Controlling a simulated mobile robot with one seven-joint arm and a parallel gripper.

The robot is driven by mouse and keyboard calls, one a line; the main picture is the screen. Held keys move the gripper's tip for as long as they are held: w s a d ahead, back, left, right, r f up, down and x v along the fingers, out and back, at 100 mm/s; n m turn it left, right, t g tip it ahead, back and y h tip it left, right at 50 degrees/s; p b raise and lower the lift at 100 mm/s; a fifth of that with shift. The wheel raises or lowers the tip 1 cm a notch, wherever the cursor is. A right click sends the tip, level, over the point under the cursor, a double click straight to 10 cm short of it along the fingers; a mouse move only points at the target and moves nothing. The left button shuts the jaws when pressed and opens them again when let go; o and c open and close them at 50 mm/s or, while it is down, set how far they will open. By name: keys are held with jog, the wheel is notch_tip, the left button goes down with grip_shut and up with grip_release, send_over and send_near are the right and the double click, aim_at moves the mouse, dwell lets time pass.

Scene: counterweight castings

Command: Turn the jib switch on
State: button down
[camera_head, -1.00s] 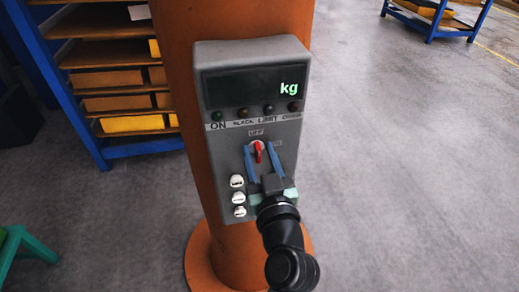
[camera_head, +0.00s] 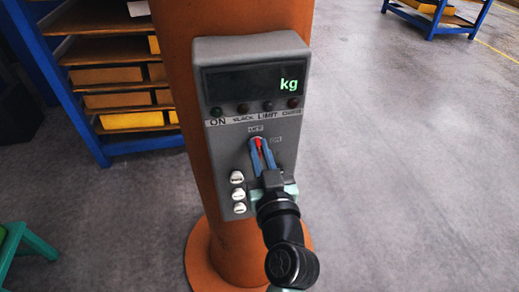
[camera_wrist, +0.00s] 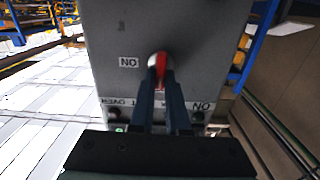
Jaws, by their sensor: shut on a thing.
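The jib switch is a small red knob on a pale round base, on the front of a grey control box (camera_head: 252,125). The red knob (camera_head: 258,143) shows between my fingertips in the head view and also in the wrist view (camera_wrist: 160,64). My gripper (camera_head: 257,146) has its two blue fingers closed on the knob from the front and below. In the wrist view the fingertips (camera_wrist: 162,78) lie on both sides of the red knob. The fingers hide part of the knob and some lettering below it.
The box is fixed to an orange column (camera_head: 215,190) with a round foot. Its display (camera_head: 250,85) shows "kg", with dark lamps below. Several white buttons (camera_head: 238,193) sit left of my gripper.

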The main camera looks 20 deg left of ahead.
jog(key=shift+w+d+f+m+p, duration=0.15)
jog(key=shift+m+p, duration=0.15)
jog(key=shift+m, duration=2.65)
jog(key=shift+w+d+f+m+p, duration=0.1)
jog(key=shift+d+f+m+p, duration=0.15)
jog(key=shift+m, duration=2.75)
jog(key=shift+w+d+f+m+p, duration=0.1)
jog(key=shift+m+p, duration=0.25)
jog(key=shift+m, duration=2.6)
jog(key=c, duration=0.9)
grip_release()
jog(key=shift+s, duration=0.15)
